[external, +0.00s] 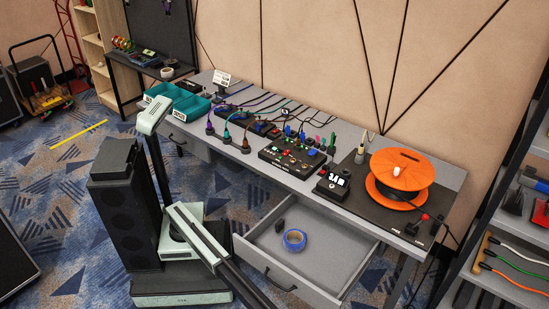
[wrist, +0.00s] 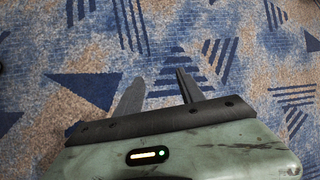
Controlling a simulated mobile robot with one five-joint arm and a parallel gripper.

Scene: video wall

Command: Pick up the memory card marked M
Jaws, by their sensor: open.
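I cannot make out a memory card marked M in either view. The external view shows the grey desk (external: 350,150) with teal trays (external: 190,108) at its left end, and their contents are too small to tell. In the wrist view my gripper (wrist: 158,90) is open, its two dark fingers apart with only blue patterned carpet (wrist: 240,70) beyond them. No object is between the fingers. In the external view my arm stands in front of the desk, and I cannot make out the fingers there.
A desk drawer (external: 258,262) is pulled out, holding a blue tape roll (external: 294,240). Control boxes (external: 292,158) with cables and an orange reel (external: 400,172) stand on the desk. A black speaker-like tower (external: 128,215) stands at left.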

